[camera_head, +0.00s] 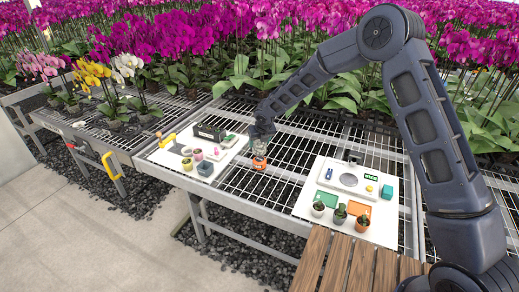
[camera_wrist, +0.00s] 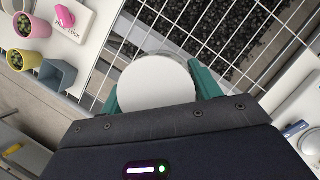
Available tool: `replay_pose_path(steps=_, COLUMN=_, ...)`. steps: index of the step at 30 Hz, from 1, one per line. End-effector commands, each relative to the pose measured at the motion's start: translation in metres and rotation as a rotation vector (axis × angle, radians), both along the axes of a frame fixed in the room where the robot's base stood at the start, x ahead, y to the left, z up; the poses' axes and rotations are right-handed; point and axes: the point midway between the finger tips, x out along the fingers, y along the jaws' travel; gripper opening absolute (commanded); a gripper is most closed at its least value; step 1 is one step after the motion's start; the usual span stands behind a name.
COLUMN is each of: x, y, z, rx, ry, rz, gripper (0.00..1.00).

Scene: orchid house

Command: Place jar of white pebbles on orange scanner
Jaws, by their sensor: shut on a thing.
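My gripper (camera_head: 261,139) hangs over the wire bench between two white boards. Its teal fingers, clear in the wrist view (camera_wrist: 155,84), are shut on a round jar with a white lid (camera_wrist: 156,80). In the head view the held jar (camera_head: 259,162) looks clear above and orange below; I cannot make out white pebbles. The jar is upright; the head view does not show clearly if it touches the mesh. A flat orange pad (camera_head: 358,208), which looks like the orange scanner, lies on the right board, behind small pots and apart from my gripper.
The right board (camera_head: 306,206) also carries a green pad (camera_head: 326,198), a scale-like device (camera_head: 348,180) and several potted plants. The left board (camera_head: 160,158) holds small pots and a dark crate (camera_head: 209,132). Orchids stand behind. The mesh between the boards is clear.

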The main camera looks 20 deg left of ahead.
Motion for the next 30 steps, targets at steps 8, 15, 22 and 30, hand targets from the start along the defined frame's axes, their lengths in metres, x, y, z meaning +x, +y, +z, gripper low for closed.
replay_pose_path(steps=8, x=-0.001, y=0.0, z=-0.023, rx=-0.001, ry=-0.001, rz=0.002, gripper=0.26)
replay_pose_path(steps=15, x=0.0, y=0.0, z=-0.038, rx=0.001, ry=-0.001, rz=0.0, gripper=0.26)
replay_pose_path(steps=22, x=0.0, y=0.0, z=-0.039, rx=0.001, ry=-0.001, rz=0.0, gripper=0.26)
replay_pose_path(steps=30, x=0.0, y=0.0, z=-0.041, rx=0.001, ry=-0.001, rz=0.0, gripper=0.84)
